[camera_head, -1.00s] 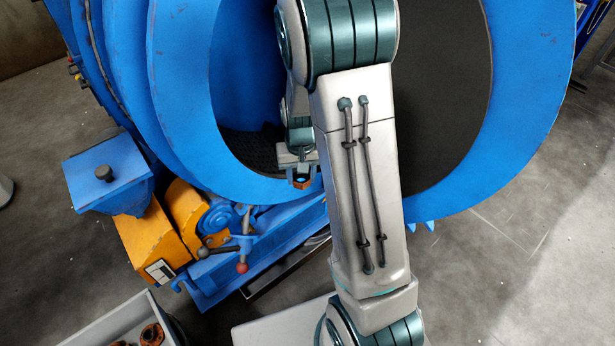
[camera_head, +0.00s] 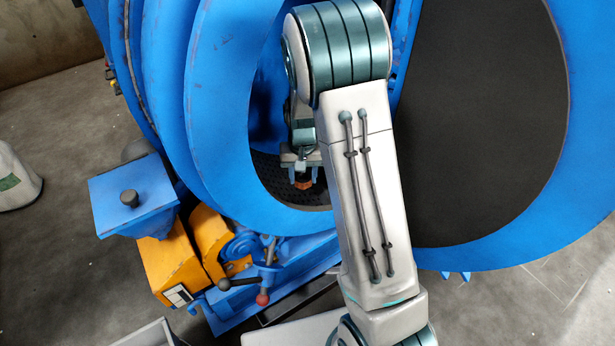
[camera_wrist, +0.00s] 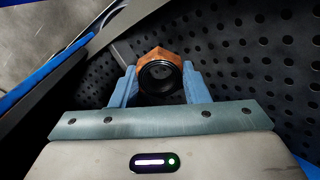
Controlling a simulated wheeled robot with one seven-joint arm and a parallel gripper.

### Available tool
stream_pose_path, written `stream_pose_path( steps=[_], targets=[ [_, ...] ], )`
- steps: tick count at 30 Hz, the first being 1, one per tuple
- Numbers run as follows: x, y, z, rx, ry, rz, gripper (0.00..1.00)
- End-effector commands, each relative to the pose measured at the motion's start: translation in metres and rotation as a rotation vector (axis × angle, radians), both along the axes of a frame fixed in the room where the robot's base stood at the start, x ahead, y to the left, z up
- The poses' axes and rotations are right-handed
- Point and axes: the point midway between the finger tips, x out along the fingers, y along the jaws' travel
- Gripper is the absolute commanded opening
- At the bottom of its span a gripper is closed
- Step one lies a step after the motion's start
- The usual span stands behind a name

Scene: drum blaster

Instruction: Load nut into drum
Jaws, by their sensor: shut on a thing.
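My gripper (camera_wrist: 160,88) is shut on a rusty orange-brown nut (camera_wrist: 151,56), with one blue finger on each side of it. The nut's dark threaded hole faces the wrist camera. In the head view, my gripper (camera_head: 303,176) and the nut (camera_head: 303,184) show small in the opening of the big blue drum (camera_head: 222,110). Behind the nut in the wrist view is the drum's dark perforated inner wall (camera_wrist: 262,55). The nut looks apart from the wall, but the exact gap cannot be told. My arm hides part of the drum opening.
The drum's round door (camera_head: 590,170), blue with a dark inner face, stands open at the right. A blue box (camera_head: 130,195), a yellow housing (camera_head: 165,255) and a lever with a red knob (camera_head: 262,298) are below left. A grey bin's rim (camera_head: 150,335) shows at the bottom.

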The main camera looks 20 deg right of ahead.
Motion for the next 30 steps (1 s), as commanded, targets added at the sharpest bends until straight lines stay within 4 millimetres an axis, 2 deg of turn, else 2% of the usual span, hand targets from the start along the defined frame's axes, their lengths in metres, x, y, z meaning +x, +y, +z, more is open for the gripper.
stream_pose_path(
  steps=[13,14,15,16,25,30],
  targets=[
    [0.003,0.004,0.001,0.000,-0.001,0.002,0.13],
    [0.003,0.004,0.001,0.000,-0.001,0.002,0.50],
    [0.003,0.004,0.000,0.000,-0.001,0.002,0.61],
    [0.003,0.004,0.000,0.000,-0.001,0.002,0.67],
    [0.003,0.002,0.002,0.000,0.000,-0.001,0.67],
    [0.004,0.002,0.022,0.000,-0.003,-0.001,0.67]
  ],
)
